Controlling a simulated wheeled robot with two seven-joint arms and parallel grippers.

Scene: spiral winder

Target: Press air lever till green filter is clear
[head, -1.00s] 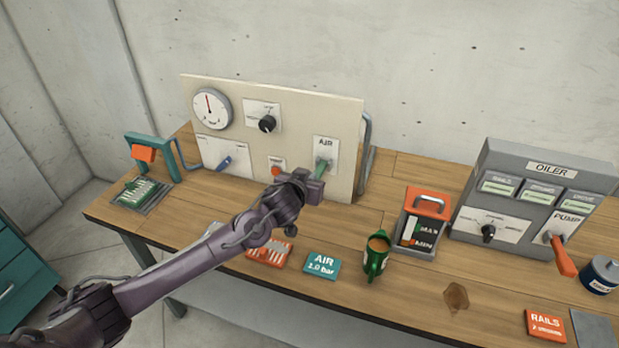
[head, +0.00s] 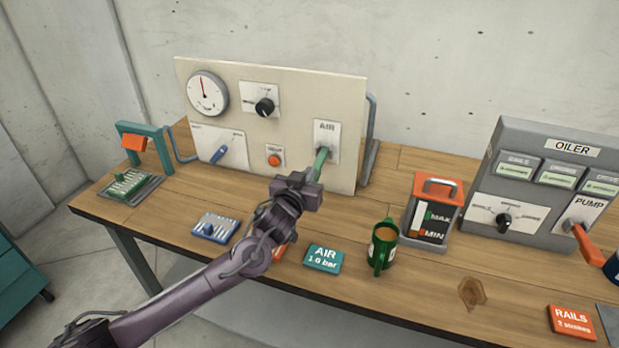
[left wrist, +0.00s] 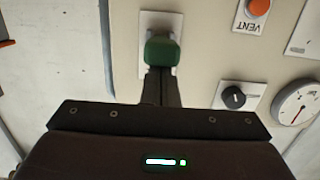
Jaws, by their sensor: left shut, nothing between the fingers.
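The air lever (head: 321,160) has a green handle and sits under the AIR label at the right of the cream panel (head: 300,92). It slants down toward my left gripper (head: 313,181), which is shut and empty at its lower end. In the left wrist view the closed fingers (left wrist: 160,88) reach the green handle (left wrist: 162,52); I cannot tell whether they touch it. My right gripper is not in view.
The panel carries a gauge (head: 207,93), a black knob (head: 264,107), a blue pointer (head: 219,153) and an orange vent button (head: 274,160).

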